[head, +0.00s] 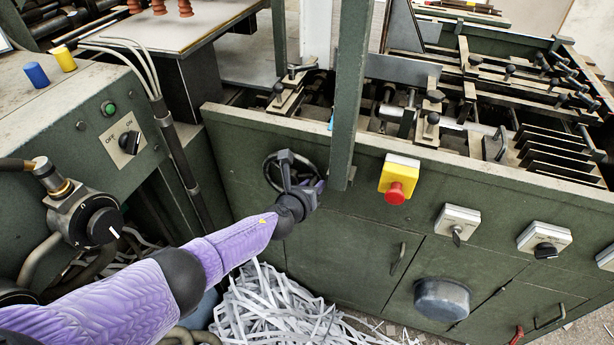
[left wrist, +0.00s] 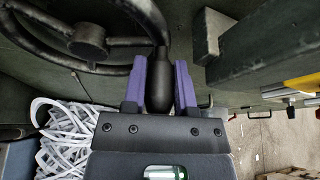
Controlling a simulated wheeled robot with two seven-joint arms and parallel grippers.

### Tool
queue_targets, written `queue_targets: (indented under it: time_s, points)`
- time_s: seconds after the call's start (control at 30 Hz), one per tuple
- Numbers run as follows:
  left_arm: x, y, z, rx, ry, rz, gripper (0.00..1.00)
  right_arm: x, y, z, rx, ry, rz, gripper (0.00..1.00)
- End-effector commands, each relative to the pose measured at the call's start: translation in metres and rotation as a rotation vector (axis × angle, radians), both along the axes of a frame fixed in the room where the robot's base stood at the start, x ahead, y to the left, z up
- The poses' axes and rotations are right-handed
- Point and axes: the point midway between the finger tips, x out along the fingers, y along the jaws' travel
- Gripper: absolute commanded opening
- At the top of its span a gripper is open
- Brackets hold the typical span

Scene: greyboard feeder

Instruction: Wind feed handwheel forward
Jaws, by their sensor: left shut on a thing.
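The feed handwheel (head: 268,172) is a dark spoked wheel on the green front panel of the machine. My left gripper (head: 306,184) is at its right side and partly covers it in the head view. In the left wrist view the wheel's rim and spokes (left wrist: 88,40) fill the upper left. Its black crank knob (left wrist: 158,85) sits between the two purple fingers of my left gripper (left wrist: 159,88), which are shut on it. My right gripper is not in either view.
A green upright post (head: 348,90) stands just right of the wheel. A yellow box with a red button (head: 397,180) and several grey switches are further right. Shredded paper strips (head: 275,305) lie on the floor below. A green control cabinet (head: 60,120) stands at left.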

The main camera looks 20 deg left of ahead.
Motion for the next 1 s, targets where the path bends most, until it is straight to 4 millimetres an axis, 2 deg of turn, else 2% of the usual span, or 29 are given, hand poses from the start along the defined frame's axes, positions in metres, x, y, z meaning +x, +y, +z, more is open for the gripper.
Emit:
queue_targets:
  time_s: [0.5,1.0]
  points:
    - [0.0,-0.009,-0.028,0.374,-0.011,-0.001,0.0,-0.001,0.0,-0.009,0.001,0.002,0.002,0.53]
    - [-0.001,-0.008,-0.035,0.483,-0.016,0.0,0.0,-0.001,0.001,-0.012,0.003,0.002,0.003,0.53]
